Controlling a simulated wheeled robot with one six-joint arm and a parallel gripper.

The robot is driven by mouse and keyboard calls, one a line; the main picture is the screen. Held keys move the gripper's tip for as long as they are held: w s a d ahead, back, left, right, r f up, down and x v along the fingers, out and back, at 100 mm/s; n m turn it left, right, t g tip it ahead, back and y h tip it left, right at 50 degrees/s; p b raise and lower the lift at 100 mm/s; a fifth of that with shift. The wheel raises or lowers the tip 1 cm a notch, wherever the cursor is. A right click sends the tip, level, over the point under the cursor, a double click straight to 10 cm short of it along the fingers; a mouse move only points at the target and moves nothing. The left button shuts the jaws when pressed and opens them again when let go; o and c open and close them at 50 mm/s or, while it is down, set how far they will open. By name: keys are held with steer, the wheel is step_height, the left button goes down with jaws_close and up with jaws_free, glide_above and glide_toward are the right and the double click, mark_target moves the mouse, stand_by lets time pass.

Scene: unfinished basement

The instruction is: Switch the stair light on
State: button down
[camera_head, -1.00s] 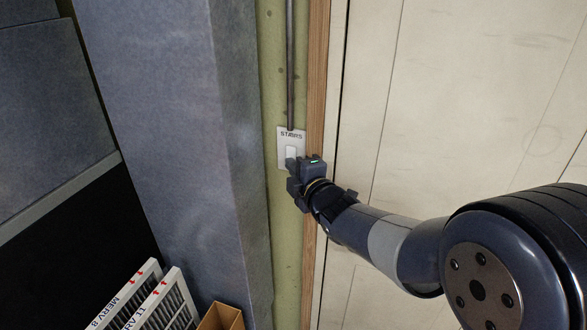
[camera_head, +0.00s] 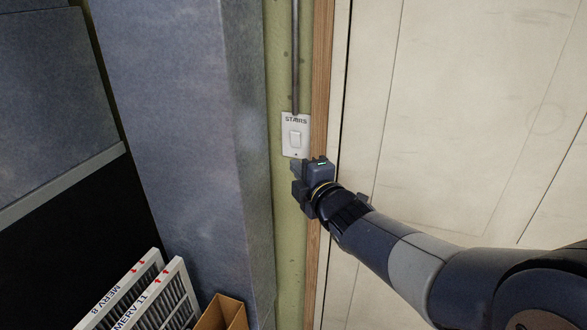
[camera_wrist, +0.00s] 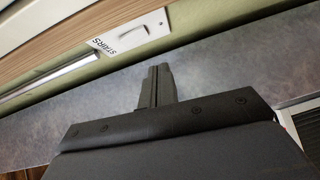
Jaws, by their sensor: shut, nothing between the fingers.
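The white switch plate (camera_head: 288,149), labelled STAIRS, is on the greenish wall strip. Its pale rocker (camera_head: 295,140) is in full view, but I cannot tell which way it is tipped. The plate also shows at the top of the wrist view (camera_wrist: 116,43). My gripper (camera_head: 297,168) is just below the plate in the head view, with its fingers shut and empty. In the wrist view the shut fingers (camera_wrist: 158,76) point up the picture, apart from the plate. No lamp is in view.
A metal conduit (camera_head: 295,60) runs up from the plate. A wooden trim (camera_head: 321,75) and pale panelling (camera_head: 450,110) lie to the right. A grey-blue casing (camera_head: 175,130) stands left. Air filters (camera_head: 150,300) and a cardboard box (camera_head: 222,314) are at the bottom.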

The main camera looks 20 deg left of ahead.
steer(key=b+v, duration=0.1)
steer(key=v, duration=0.6)
steer(key=shift+s+f, duration=0.2)
steer(key=shift+f, duration=0.2)
